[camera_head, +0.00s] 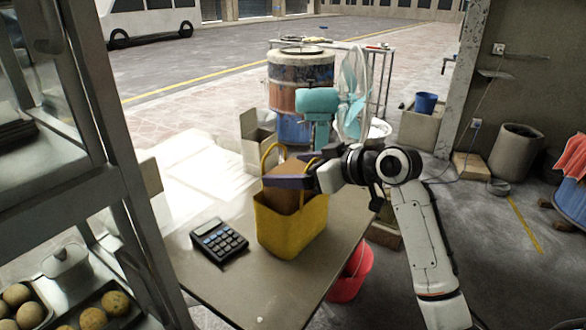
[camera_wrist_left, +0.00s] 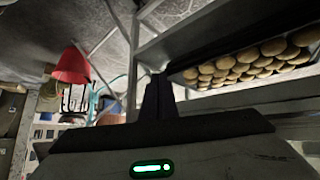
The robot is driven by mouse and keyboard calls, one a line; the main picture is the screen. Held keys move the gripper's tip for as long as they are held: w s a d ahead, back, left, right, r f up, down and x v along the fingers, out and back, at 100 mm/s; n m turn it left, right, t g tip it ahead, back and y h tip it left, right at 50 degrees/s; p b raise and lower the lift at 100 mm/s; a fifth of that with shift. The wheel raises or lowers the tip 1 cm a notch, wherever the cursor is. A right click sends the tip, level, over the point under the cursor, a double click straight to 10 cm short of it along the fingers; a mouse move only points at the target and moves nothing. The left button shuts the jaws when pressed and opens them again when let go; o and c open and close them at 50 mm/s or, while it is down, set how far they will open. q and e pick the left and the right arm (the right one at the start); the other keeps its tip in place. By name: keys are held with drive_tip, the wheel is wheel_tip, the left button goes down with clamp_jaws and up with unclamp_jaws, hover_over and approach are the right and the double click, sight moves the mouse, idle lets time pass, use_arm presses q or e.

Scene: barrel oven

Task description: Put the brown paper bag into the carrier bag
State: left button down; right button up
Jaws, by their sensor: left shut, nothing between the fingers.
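The yellow carrier bag (camera_head: 293,232) stands upright on the table in the head view, with its handle loop raised. The brown paper bag (camera_head: 281,198) shows at the carrier bag's mouth, its lower part hidden behind the yellow front wall. My right gripper (camera_head: 284,181) reaches in from the right, its dark fingers across the top of the paper bag. Whether the fingers grip it I cannot tell. My left gripper (camera_wrist_left: 157,97) shows in the left wrist view, fingers together and empty. It is out of the head view.
A black calculator (camera_head: 219,240) lies on the table (camera_head: 240,290) left of the carrier bag. A metal rack with round buns (camera_head: 93,318) stands at the left. A red bucket (camera_head: 350,275) is beside the table. A barrel oven (camera_head: 300,70) and a teal fan stand behind.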

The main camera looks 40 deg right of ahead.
drive_tip(key=o, duration=0.3)
drive_tip(key=shift+o, duration=0.2)
drive_tip(key=shift+s, duration=0.1)
drive_tip(key=v, duration=1)
